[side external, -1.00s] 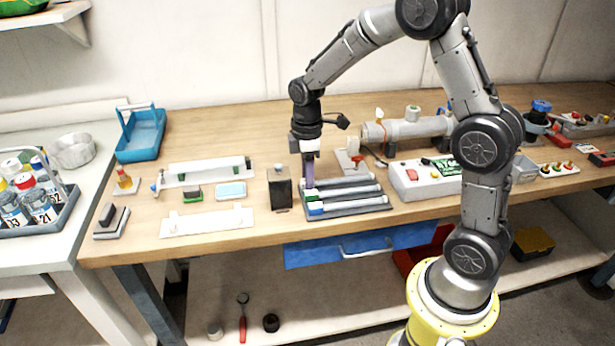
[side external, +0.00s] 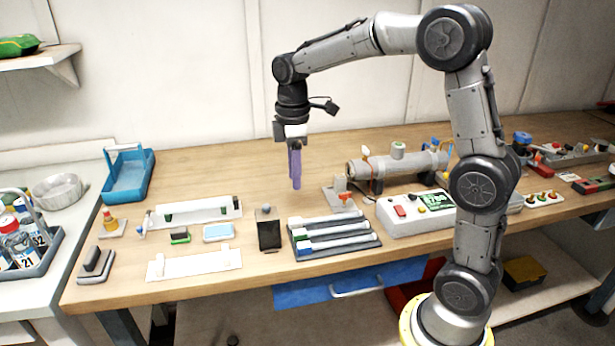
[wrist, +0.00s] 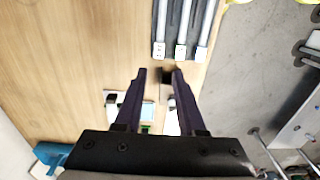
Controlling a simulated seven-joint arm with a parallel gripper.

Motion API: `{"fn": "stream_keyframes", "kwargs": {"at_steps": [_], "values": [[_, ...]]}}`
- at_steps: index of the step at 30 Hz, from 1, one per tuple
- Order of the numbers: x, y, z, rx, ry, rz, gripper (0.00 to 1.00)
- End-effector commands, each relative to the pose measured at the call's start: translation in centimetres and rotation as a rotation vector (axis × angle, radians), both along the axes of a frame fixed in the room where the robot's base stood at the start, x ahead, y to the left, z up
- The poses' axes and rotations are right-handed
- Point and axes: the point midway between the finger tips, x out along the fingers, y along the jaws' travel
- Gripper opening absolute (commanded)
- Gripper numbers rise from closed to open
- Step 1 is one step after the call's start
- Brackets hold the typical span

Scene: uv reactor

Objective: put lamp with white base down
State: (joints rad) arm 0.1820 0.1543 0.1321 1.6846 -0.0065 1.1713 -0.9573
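My gripper (side external: 296,184) has purple fingers and hangs in the air above the table, higher than the lamp rack and behind its left end. In the wrist view the fingers (wrist: 159,74) stand apart with nothing held between them. Three tube lamps lie side by side in a dark rack (side external: 350,249). The rear lamp (side external: 330,217) has a pale left end; green and blue marks show on the ends of the lamps in front. In the wrist view the near ends (wrist: 181,50) of all three look whitish, so I cannot surely tell which has the white base.
A black box (side external: 269,236) stands just left of the rack. White fixtures (side external: 195,265) lie farther left. A grey cylindrical reactor (side external: 400,165) and a white control box (side external: 415,215) stand to the right.

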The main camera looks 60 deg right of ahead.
Motion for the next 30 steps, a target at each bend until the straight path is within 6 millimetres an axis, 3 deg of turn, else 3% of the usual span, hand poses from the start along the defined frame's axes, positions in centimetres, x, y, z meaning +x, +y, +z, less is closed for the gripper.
{"fn": "stream_keyframes", "kwargs": {"at_steps": [5, 10, 18, 24, 30], "values": [[-3.1, 1.6, 2.5, -0.007, -0.075, -0.101, 0.39], [-8.9, 3.9, 4.8, 0.011, -0.205, -0.296, 0.39], [-17.8, 6.4, 4.5, 0.111, -0.393, -0.601, 0.39], [-21.0, 7.0, 3.1, 0.181, -0.46, -0.732, 0.39], [-21.6, 7.1, 2.7, 0.197, -0.471, -0.764, 0.39]]}}
